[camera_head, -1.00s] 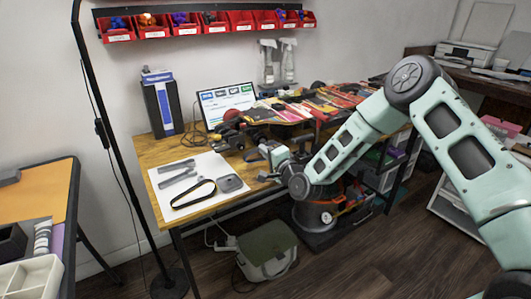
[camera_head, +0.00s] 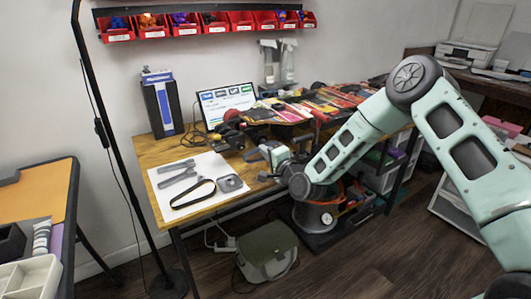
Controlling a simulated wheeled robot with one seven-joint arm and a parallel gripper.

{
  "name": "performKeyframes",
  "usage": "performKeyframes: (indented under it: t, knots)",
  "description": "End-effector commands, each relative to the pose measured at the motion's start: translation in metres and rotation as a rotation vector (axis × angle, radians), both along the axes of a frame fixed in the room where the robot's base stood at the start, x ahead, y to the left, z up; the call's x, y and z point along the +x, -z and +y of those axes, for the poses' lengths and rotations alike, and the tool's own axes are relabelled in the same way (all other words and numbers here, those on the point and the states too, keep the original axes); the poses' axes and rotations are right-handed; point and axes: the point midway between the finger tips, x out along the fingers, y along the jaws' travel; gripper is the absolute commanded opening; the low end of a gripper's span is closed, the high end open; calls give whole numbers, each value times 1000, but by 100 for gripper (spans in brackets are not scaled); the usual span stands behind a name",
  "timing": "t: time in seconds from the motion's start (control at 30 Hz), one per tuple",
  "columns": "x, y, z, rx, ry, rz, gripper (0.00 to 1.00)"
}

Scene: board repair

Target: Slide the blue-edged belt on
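A dark belt (camera_head: 193,203) lies as a long loop on a white sheet (camera_head: 163,207) on the wooden workbench (camera_head: 150,152). Its blue edge does not show at this size. My gripper (camera_head: 262,166) is over the bench to the right of the sheet, apart from the belt. Its fingers are small and overlap grey and dark parts behind them, so I cannot tell whether they are open. A long board with red and yellow graphics (camera_head: 322,101) lies across the back right of the bench, with dark wheels (camera_head: 234,137) at its near left end.
Grey tools (camera_head: 178,172) and a flat grey piece (camera_head: 230,183) lie on the sheet around the belt. A laptop (camera_head: 228,103) and a blue-and-black box (camera_head: 161,105) stand at the back. A black lamp pole (camera_head: 109,150) rises at the left. A green-lidded bag (camera_head: 268,249) is on the floor.

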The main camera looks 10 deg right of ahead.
Motion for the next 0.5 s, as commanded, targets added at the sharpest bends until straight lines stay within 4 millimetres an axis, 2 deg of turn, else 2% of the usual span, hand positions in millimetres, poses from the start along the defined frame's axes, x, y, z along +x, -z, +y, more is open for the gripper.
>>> performKeyframes:
  t: [0.5]
  knots:
    - [22,1,7,1,1,-2,0]
